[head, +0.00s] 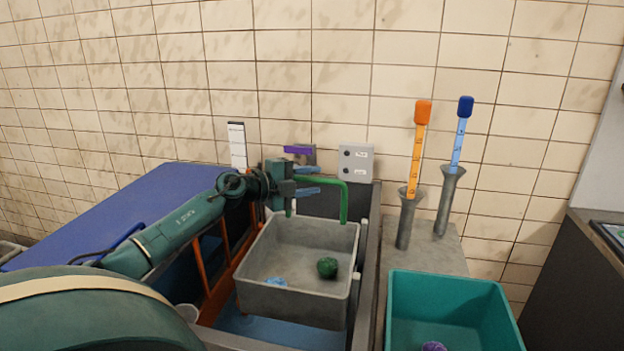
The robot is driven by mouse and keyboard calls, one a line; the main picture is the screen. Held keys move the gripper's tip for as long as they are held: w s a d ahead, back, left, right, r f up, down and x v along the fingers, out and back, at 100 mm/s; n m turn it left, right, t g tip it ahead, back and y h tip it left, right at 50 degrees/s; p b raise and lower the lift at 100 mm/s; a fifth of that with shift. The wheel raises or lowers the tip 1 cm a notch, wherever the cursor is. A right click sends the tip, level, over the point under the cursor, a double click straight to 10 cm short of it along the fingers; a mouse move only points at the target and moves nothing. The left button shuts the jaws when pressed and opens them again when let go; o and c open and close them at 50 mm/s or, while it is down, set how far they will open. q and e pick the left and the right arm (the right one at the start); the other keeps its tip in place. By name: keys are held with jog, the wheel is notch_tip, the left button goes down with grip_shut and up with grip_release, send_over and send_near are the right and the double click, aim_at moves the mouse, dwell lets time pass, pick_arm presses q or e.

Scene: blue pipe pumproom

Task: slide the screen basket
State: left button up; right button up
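The screen basket (300,301) is a grey open box in the sump opening, with an upright green handle (344,204) at its far side. A dark green lump (327,267) and a light blue scrap (276,282) lie in it. My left gripper (309,181) is at the handle's top left. Its two blue fingers are apart, one above and one below the handle's top bar, with visible gaps, so it looks open around the bar. Part of the handle's left side is hidden by the gripper. My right gripper is not in view.
A teal bin (455,284) with a purple lump (433,346) stands at right. Behind it, orange (416,150) and blue (459,135) dipsticks stand in grey tubes. A blue cover (130,215) and orange rails (213,271) lie left. A purple lever (298,150) is behind the gripper.

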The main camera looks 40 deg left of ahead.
pick_arm(q)
jog(key=shift+w+d, duration=0.1)
jog(key=shift+w, duration=0.25)
jog(key=shift+c, duration=0.5)
grip_shut()
